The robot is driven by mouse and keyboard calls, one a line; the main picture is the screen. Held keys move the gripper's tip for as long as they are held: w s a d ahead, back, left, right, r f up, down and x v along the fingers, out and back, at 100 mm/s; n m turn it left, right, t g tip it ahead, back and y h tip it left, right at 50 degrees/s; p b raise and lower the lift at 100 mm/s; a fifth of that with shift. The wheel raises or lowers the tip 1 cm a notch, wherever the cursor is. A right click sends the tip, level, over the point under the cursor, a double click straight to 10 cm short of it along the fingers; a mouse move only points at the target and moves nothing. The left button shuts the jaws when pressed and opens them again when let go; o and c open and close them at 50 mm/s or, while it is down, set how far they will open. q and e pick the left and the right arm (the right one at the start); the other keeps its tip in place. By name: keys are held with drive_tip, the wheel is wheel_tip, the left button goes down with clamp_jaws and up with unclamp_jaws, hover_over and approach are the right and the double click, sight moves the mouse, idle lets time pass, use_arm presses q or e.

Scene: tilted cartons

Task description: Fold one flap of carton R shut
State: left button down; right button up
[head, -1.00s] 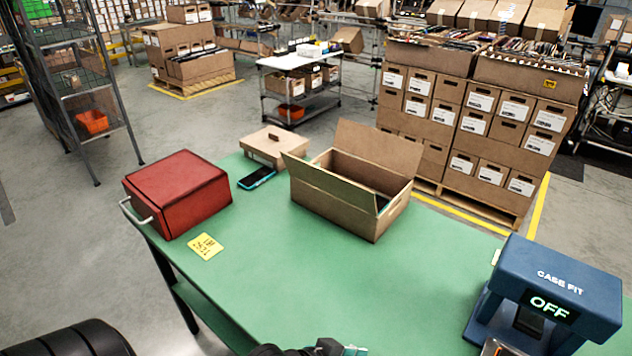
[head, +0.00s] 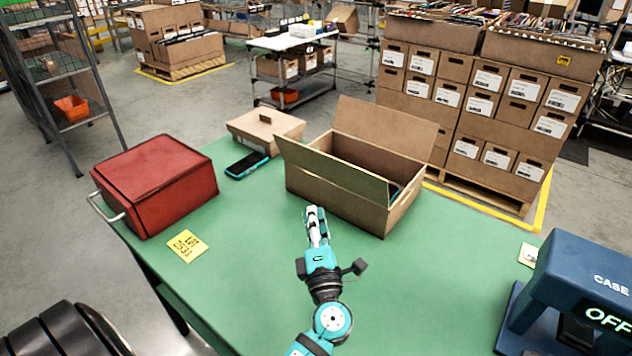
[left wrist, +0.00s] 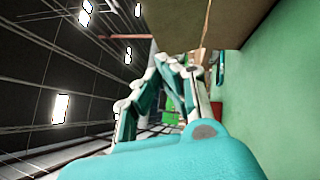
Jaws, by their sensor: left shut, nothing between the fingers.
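The open cardboard carton (head: 335,190), the only open one on the table, stands in the middle of the head view. Its near long flap (head: 330,168) stands up, tilted toward me, and its far long flap (head: 385,128) stands up at the back. Something dark lies inside, mostly hidden by the near flap. No letter shows on it. My left gripper (head: 315,214) is shut and empty, just in front of the carton's near wall. In the left wrist view the shut fingers (left wrist: 178,68) show below a brown cardboard surface (left wrist: 165,22). My right gripper is out of view.
On the green table (head: 430,290) are a red box (head: 155,185) at the left, a phone (head: 247,165), a lidded cardboard box (head: 265,132), a yellow note (head: 187,245) and a blue machine (head: 580,285) at the right.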

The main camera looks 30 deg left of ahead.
use_arm(q)
drive_tip(key=r+p+x, duration=0.1)
drive_tip(key=p+x, duration=0.1)
drive_tip(key=x, duration=0.2)
drive_tip(key=p, duration=0.2)
approach(315, 153)
drive_tip(key=x, duration=0.4)
drive_tip(key=shift+a+r, duration=0.1)
drive_tip(key=shift+a, duration=0.4)
drive_tip(key=shift+w+d, duration=0.1)
drive_tip(key=shift+w, duration=0.25)
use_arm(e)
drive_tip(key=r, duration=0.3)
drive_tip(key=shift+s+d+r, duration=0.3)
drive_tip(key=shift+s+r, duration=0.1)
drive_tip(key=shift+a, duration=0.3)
use_arm(q)
drive_tip(key=shift+r, duration=0.1)
